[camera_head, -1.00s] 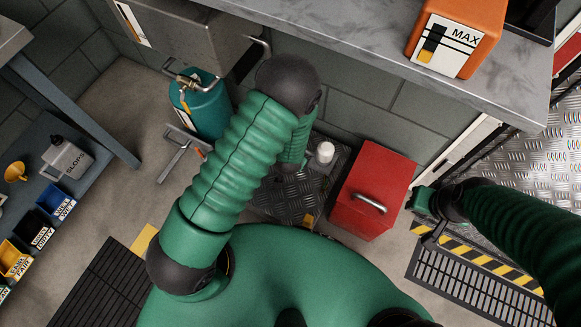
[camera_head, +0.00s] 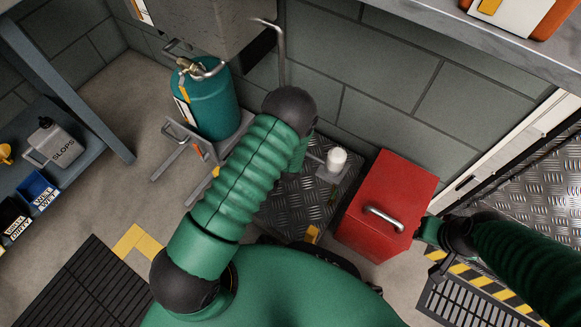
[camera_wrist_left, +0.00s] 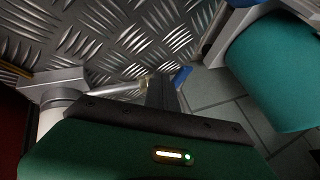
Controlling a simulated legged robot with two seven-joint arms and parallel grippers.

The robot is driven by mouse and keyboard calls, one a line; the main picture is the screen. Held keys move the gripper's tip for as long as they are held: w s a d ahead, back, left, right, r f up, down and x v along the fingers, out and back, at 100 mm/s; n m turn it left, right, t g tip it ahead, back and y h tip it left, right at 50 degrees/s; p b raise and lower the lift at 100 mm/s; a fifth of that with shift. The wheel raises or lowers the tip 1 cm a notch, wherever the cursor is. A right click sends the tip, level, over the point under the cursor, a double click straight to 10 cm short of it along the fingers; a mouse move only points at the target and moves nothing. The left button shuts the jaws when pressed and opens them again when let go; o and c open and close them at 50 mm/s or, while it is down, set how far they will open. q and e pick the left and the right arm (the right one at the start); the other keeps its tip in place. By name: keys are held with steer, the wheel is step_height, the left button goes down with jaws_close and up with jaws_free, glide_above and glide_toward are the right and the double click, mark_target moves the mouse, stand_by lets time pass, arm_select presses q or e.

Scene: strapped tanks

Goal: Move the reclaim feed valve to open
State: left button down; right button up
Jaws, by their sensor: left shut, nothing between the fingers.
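A small fitting with a white cap (camera_head: 336,158) and a grey base stands on the tread plate (camera_head: 310,205). No label is readable, so I cannot tell whether it is the reclaim feed valve. In the left wrist view a grey block (camera_wrist_left: 52,84) with a white cylinder (camera_wrist_left: 52,118) has a metal rod (camera_wrist_left: 115,89) running towards my left gripper (camera_wrist_left: 162,92). The fingers are shut and empty beside the rod's end; contact is unclear. A blue tip (camera_wrist_left: 183,76) shows just beyond. My left arm hides this gripper in the head view. My right gripper (camera_head: 432,250) is beside the red box.
The red box (camera_head: 385,205) with a metal handle stands right of the tread plate. A teal tank (camera_head: 212,105) stands at the back left and shows in the wrist view (camera_wrist_left: 275,75). A grey cabinet (camera_head: 205,30) hangs above it. A shelf (camera_head: 75,180) holds containers at left.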

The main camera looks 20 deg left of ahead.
arm_select(q)
steer(key=shift+w+a, duration=0.2)
steer(key=shift+a, duration=0.3)
steer(key=shift+a+r, duration=0.1)
steer(key=shift+a, duration=0.05)
